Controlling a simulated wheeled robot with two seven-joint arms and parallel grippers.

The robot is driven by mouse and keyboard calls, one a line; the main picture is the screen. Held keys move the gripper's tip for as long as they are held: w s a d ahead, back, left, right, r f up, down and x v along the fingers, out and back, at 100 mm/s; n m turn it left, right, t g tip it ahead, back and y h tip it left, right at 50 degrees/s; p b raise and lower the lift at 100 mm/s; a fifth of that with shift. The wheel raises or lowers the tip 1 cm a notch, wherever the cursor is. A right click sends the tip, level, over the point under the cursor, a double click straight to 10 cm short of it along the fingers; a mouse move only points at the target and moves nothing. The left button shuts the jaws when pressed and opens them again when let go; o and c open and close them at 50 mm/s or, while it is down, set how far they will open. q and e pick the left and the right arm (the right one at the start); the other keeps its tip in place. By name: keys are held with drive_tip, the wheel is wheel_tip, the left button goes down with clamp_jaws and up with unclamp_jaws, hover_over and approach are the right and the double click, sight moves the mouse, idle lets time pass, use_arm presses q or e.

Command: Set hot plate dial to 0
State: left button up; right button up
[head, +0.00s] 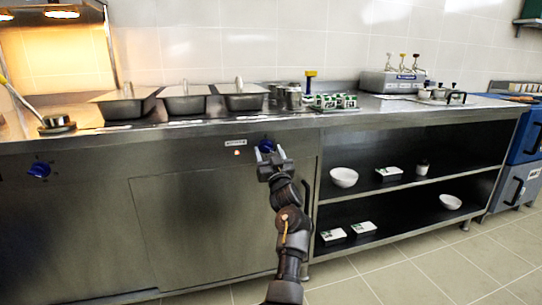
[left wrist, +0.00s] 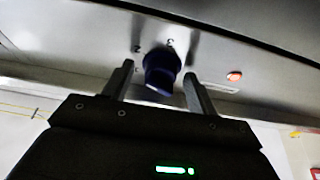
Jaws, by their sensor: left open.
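A blue dial (head: 266,146) sits on the steel front panel of the counter, right of a lit red-orange indicator (head: 237,152) and a small label. My left gripper (head: 269,162) is open in front of this dial. In the left wrist view the dark blue dial (left wrist: 161,72) shows between the two spread fingers of my left gripper (left wrist: 158,69), with a gap on each side. A second blue dial (head: 39,170) is on the panel at the far left. My right gripper is not in view.
Lidded steel pans (head: 184,104) and a tray of green-white packets (head: 336,102) stand on the countertop above. Open shelves with white bowls (head: 344,177) lie to the right. A cabinet door (head: 215,210) is below the panel.

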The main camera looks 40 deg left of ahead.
use_arm(q)
drive_tip(key=shift+a, duration=0.1)
drive_tip(key=shift+c, duration=0.2)
drive_tip(key=c, duration=0.9)
drive_tip(key=shift+c, duration=0.2)
